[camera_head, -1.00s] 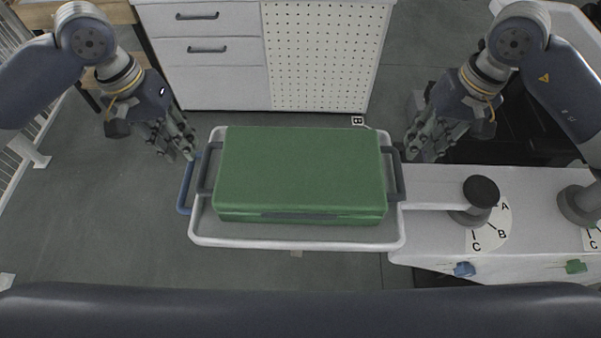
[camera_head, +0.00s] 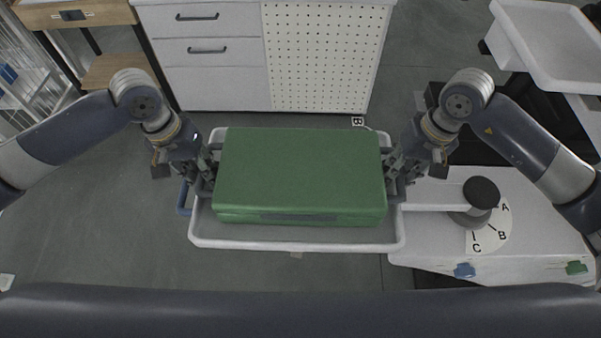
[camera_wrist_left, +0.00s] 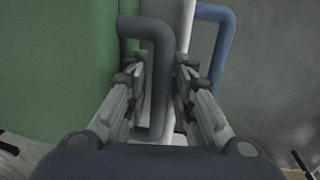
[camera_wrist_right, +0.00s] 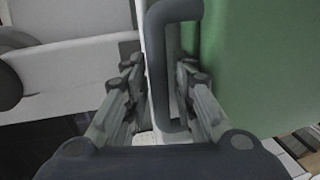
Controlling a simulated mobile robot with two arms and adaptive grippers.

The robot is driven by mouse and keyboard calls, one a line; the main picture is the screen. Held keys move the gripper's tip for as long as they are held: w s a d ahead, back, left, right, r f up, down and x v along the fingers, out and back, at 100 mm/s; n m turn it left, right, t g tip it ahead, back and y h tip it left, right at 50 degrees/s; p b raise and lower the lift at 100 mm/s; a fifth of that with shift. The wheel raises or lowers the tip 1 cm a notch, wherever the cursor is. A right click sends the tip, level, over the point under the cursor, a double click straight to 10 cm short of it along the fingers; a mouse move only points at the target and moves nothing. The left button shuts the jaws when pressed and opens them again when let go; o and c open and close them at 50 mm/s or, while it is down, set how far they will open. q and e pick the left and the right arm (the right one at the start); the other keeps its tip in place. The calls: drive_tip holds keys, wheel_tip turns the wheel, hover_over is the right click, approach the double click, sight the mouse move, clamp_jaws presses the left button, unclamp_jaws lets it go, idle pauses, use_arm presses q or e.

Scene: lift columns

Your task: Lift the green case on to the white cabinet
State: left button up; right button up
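The green case (camera_head: 300,175) lies flat in a white tray (camera_head: 300,242), with a dark handle at each end. My left gripper (camera_head: 208,168) is at its left end; in the left wrist view the open fingers (camera_wrist_left: 160,85) stand on either side of the dark handle (camera_wrist_left: 160,70), with gaps showing. My right gripper (camera_head: 393,172) is at the right end; in the right wrist view its open fingers (camera_wrist_right: 160,82) straddle the other handle (camera_wrist_right: 160,60). The white cabinet (camera_head: 218,75), with drawers and a perforated panel, stands beyond the tray; most of its top is out of view.
A blue handle (camera_head: 184,198) sticks out from the tray's left side. A white arm joins the tray to a dark round knob (camera_head: 481,192) beside an A-B-C dial (camera_head: 503,225). A wooden table (camera_head: 75,14) stands back left, another white tray (camera_head: 560,50) back right. Grey floor lies between tray and cabinet.

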use_arm(q)
clamp_jaws()
use_arm(e)
clamp_jaws()
